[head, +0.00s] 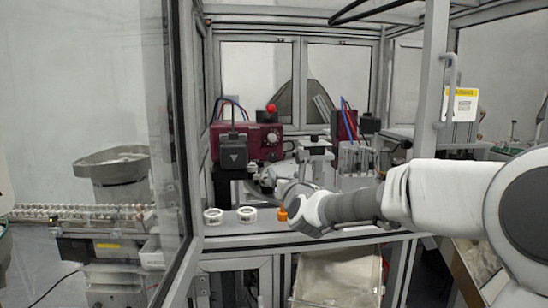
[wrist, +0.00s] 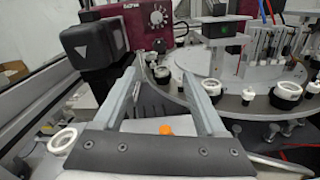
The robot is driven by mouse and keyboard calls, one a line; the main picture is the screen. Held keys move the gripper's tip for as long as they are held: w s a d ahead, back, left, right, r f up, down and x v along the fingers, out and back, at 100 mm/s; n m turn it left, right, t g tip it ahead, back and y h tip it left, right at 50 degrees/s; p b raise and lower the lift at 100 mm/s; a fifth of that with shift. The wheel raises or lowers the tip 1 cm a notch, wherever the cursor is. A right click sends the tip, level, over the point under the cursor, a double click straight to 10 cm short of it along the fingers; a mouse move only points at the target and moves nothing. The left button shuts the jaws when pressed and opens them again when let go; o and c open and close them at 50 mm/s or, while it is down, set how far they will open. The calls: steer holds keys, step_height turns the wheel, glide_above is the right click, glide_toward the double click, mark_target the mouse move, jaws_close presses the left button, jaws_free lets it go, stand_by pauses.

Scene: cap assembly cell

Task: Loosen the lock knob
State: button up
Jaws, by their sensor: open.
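A small orange part (head: 282,213), likely the lock knob, stands on the front ledge just left of my wrist in the head view. In the wrist view its orange top (wrist: 166,130) shows low between the bases of my fingers, mostly hidden behind the dark gripper body. My gripper (wrist: 158,74) is open, its two grey fingers spread with nothing between the tips. The fingers reach past the orange part toward the round indexing table (wrist: 215,100). In the head view the fingers are hard to make out.
Two white rings (head: 213,215) (head: 247,214) lie on the ledge left of the orange part. A dark boxy head and a maroon control unit (head: 262,141) stand behind. Black and white cap parts (wrist: 287,94) sit around the table. The frame post (head: 429,85) rises close to my arm.

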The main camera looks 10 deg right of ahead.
mark_target(273, 157)
steer(key=w+p, duration=0.3)
steer(key=w, duration=1.2)
steer(key=shift+w, duration=0.2)
steer(key=shift+w+p, duration=0.4)
steer(key=shift+w, duration=0.4)
steer(key=shift+c, duration=0.2)
jaws_close()
